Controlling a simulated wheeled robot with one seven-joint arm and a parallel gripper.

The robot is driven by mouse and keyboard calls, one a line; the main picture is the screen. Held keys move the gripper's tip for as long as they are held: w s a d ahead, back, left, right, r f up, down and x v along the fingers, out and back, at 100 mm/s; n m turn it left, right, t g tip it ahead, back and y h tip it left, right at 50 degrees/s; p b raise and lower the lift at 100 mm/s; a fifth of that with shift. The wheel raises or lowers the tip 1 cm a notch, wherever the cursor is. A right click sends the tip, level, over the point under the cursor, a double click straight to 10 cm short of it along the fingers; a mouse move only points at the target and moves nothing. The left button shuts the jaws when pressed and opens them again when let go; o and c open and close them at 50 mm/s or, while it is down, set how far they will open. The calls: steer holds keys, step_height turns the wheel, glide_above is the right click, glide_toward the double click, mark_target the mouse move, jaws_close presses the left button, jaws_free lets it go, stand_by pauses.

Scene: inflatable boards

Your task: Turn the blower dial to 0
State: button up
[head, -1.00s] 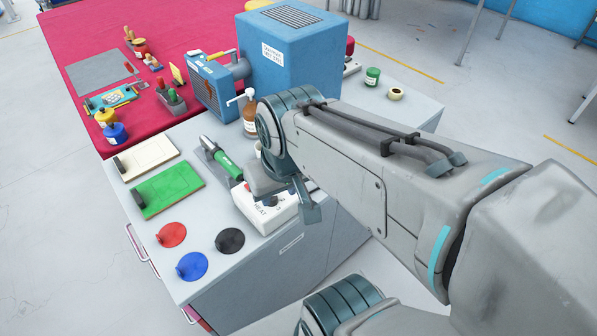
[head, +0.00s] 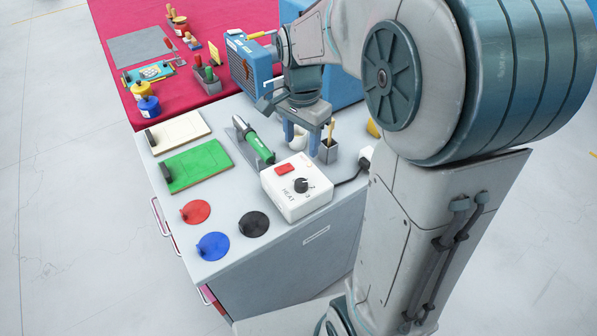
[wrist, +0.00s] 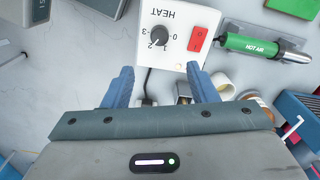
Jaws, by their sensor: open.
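The black blower dial (head: 301,185) sits on top of a white control box (head: 290,208) marked HEAT. In the wrist view the dial (wrist: 158,36) shows small numbers around it; I cannot firmly tell which one its pointer meets. The green hot air blower (head: 258,147) lies in its grey holder, left of the box. My gripper (head: 301,138) is open and empty, fingers pointing down, behind and above the box and apart from the dial. In the wrist view its two blue fingers (wrist: 160,82) stand apart, with the dial beyond them.
A red switch (head: 285,168) is beside the dial. A grey cup with a brush (head: 328,150) and a white roll (head: 297,138) stand close to my fingers. A black cable leaves the box on the right. Colored discs and boards lie on the left of the bench.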

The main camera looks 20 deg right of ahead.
mark_target(301, 182)
step_height(301, 182, down, 13)
steer(key=shift+f, duration=0.2)
stand_by(0.3)
steer(key=c, duration=1)
